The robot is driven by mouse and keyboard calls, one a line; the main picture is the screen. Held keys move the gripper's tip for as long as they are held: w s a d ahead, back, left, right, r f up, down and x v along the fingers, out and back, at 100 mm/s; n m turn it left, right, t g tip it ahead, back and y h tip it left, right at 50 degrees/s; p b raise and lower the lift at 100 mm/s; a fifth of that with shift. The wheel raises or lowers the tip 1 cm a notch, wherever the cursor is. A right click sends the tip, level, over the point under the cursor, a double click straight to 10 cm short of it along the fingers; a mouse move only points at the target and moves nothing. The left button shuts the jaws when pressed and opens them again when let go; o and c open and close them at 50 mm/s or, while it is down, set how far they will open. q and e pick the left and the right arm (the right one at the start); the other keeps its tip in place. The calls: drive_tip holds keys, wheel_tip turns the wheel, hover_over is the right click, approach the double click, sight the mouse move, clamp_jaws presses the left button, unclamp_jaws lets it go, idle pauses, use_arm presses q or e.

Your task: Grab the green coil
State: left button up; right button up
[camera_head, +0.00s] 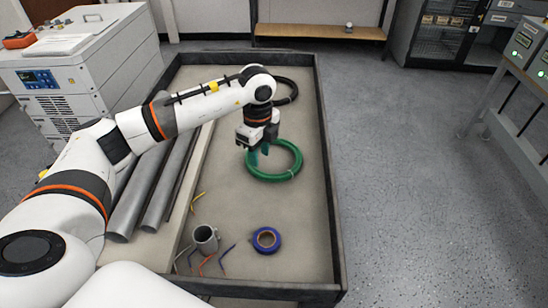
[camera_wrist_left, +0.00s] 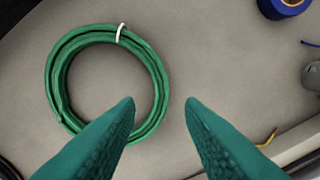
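The green coil (camera_head: 291,173) lies flat in the grey tray, right of its middle, with a white tie on its rim. In the left wrist view the coil (camera_wrist_left: 155,75) fills the upper left. My left gripper (camera_head: 258,158) is above the coil's left side in the head view. My right gripper is not in view.
The tray (camera_head: 330,190) has raised dark walls. A black coil (camera_head: 292,92) lies behind my left arm. Grey pipes (camera_head: 130,205) lie at left. A mug (camera_head: 205,238), a blue tape roll (camera_head: 266,240) and small bent pieces lie in front.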

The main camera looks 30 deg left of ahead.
sight(260, 171)
use_arm(q)
wheel_tip(260, 171, down, 7)
drive_tip(key=shift+w+a+r, duration=0.1)
drive_tip(key=shift+a, duration=0.05)
idle(0.4)
clamp_jaws()
drive_tip(key=shift+r, duration=0.1)
